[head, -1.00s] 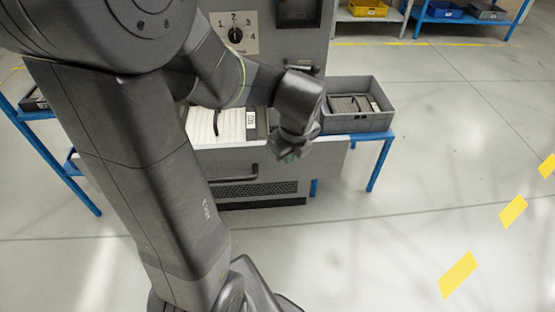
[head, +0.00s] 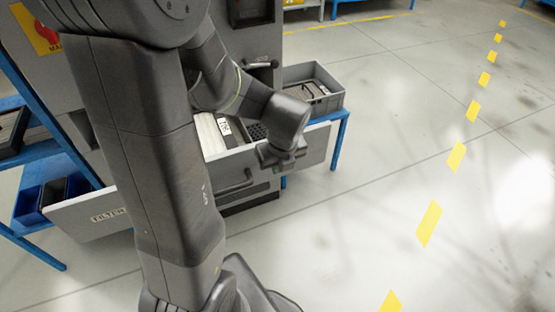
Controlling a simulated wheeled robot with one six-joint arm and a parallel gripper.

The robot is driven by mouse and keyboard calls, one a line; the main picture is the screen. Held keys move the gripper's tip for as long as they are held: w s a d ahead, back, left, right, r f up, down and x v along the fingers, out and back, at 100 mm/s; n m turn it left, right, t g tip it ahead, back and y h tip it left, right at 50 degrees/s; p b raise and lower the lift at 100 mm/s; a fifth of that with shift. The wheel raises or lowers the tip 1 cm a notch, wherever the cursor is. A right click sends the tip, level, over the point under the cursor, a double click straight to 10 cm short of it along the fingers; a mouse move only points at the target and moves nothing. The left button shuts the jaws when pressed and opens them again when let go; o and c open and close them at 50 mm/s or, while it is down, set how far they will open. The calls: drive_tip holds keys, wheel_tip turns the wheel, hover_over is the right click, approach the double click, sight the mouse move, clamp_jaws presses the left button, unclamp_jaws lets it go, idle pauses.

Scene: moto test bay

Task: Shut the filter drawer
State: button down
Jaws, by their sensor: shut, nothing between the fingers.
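The filter drawer stands open from the grey cabinet. Its wide grey front panel (head: 218,181) has a dark bar handle, and lettering shows at its left end. Inside the drawer, a white pleated filter (head: 208,136) with a dark labelled end shows, partly hidden behind my arm. My gripper (head: 281,163) is at the right part of the drawer front and overlaps its upper edge in the head view. It is shut and empty. Its fingertips are small and dark here, and I cannot tell whether they touch the panel.
A grey crate (head: 333,101) with a dark-framed item stands on a blue table right of the drawer. A blue bench (head: 52,150) with a blue bin is at the left. A red and yellow switch (head: 38,32) is on the cabinet. The floor at the right is clear, with yellow dashes.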

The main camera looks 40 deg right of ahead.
drive_tip(key=w+d+f, duration=0.1)
drive_tip(key=w+f, duration=0.4)
idle(0.3)
drive_tip(key=shift+w+d, duration=0.15)
drive_tip(key=shift+w, duration=0.05)
